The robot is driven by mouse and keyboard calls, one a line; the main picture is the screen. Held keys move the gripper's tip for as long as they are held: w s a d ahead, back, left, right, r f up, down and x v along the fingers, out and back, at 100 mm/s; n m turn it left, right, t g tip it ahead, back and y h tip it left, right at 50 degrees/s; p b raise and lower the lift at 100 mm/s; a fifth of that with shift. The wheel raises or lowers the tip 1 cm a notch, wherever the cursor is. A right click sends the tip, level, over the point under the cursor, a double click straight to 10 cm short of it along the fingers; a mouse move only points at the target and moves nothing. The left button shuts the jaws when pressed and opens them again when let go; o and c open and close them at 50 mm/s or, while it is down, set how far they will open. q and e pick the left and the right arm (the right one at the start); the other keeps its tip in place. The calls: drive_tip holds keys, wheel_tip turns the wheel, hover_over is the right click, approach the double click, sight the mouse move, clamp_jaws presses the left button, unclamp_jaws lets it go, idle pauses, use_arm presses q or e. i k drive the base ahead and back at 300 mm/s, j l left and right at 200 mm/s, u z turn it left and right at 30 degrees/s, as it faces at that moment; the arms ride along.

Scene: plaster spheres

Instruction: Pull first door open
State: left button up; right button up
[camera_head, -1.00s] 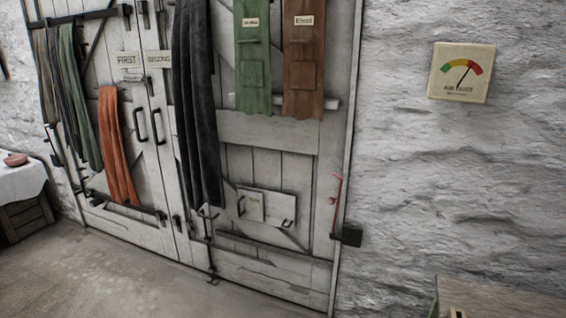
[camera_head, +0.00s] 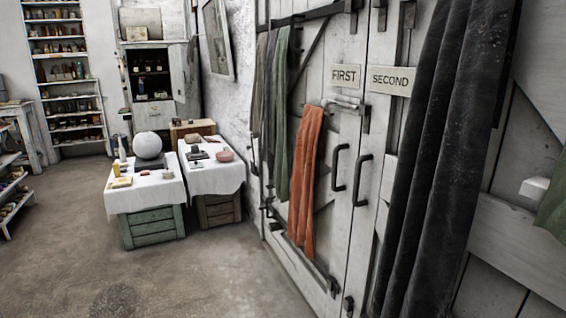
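The first door (camera_head: 343,120) is a white plank door on the right side of the view, marked by a FIRST sign (camera_head: 344,76). It looks shut, flush beside the second door, which has a SECOND sign (camera_head: 390,80). The first door's black handle (camera_head: 338,167) stands just left of the seam, and the second door's black handle (camera_head: 362,180) just right of it. An orange cloth (camera_head: 306,185) hangs on the first door from a light bar. Neither of my grippers is in view.
Dark green and grey cloths (camera_head: 280,115) hang at the first door's left side. A long black cloth (camera_head: 440,150) covers part of the second door. Two cloth-covered crate tables (camera_head: 150,195) stand left of the doors. The floor (camera_head: 215,285) before them is open.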

sight(310, 151)
drive_tip(key=i+j, duration=0.15)
drive_tip(key=i, duration=0.25)
drive_tip(key=i+j, duration=0.2)
drive_tip(key=i, duration=0.2)
drive_tip(key=i+j, duration=0.15)
drive_tip(key=i, duration=0.3)
